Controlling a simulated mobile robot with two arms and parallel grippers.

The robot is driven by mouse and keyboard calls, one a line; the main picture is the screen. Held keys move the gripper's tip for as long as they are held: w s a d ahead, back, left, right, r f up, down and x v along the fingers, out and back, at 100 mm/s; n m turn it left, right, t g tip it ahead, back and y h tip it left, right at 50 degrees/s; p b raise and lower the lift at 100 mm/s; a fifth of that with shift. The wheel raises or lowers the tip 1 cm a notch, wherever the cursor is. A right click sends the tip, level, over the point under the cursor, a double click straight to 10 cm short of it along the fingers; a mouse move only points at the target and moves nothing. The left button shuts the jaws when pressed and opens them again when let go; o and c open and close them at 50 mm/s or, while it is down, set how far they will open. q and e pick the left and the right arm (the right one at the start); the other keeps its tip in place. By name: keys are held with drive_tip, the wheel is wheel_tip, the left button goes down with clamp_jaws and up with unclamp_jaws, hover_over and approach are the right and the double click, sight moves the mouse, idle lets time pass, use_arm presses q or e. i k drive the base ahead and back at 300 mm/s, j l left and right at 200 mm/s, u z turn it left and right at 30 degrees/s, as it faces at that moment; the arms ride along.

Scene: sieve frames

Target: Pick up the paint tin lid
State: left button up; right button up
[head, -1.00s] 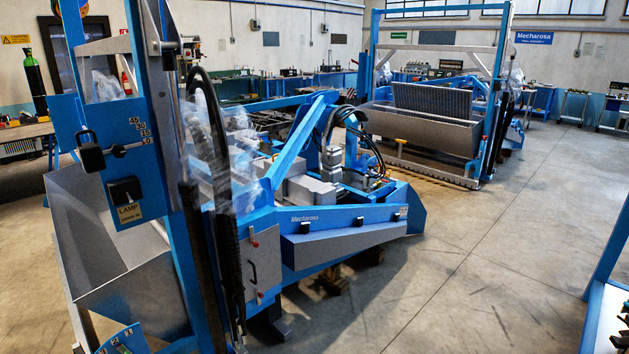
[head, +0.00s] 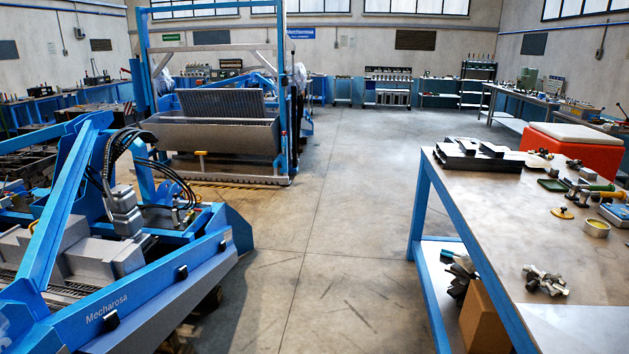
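A small round yellow-brown disc (head: 562,213) lies flat on the workbench at the right in the head view. It looks like a lid, with a small dark mark on top, but it is too small to be sure. A short round tin (head: 597,228) with a yellowish rim stands just right of it, apart from it. Neither of my grippers shows in the view.
The blue-legged workbench (head: 590,285) carries dark bars (head: 478,155), tools and a metal part cluster (head: 545,281). A cardboard box (head: 484,318) sits on its lower shelf. Blue machines (head: 130,290) stand left. The concrete aisle (head: 335,240) between is clear.

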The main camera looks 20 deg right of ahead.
sight(562, 212)
drive_tip(key=i+l+z, duration=0.25)
drive_tip(key=i+z, duration=0.2)
drive_tip(key=i, duration=0.5)
drive_tip(key=i+j+z, duration=0.1)
drive_tip(key=i+z, duration=0.3)
drive_tip(key=i, duration=0.6)
drive_tip(key=i+z, duration=0.15)
drive_tip(key=i, duration=0.4)
drive_tip(key=i+j+z, duration=0.15)
drive_tip(key=i, duration=0.35)
drive_tip(key=i+j+z, duration=0.1)
drive_tip(key=i, duration=0.45)
drive_tip(key=i+z, duration=0.45)
drive_tip(key=i+j+z, duration=0.1)
drive_tip(key=z, duration=0.3)
drive_tip(key=i+j+z, duration=0.3)
drive_tip(key=z, duration=0.15)
drive_tip(key=i, duration=0.1)
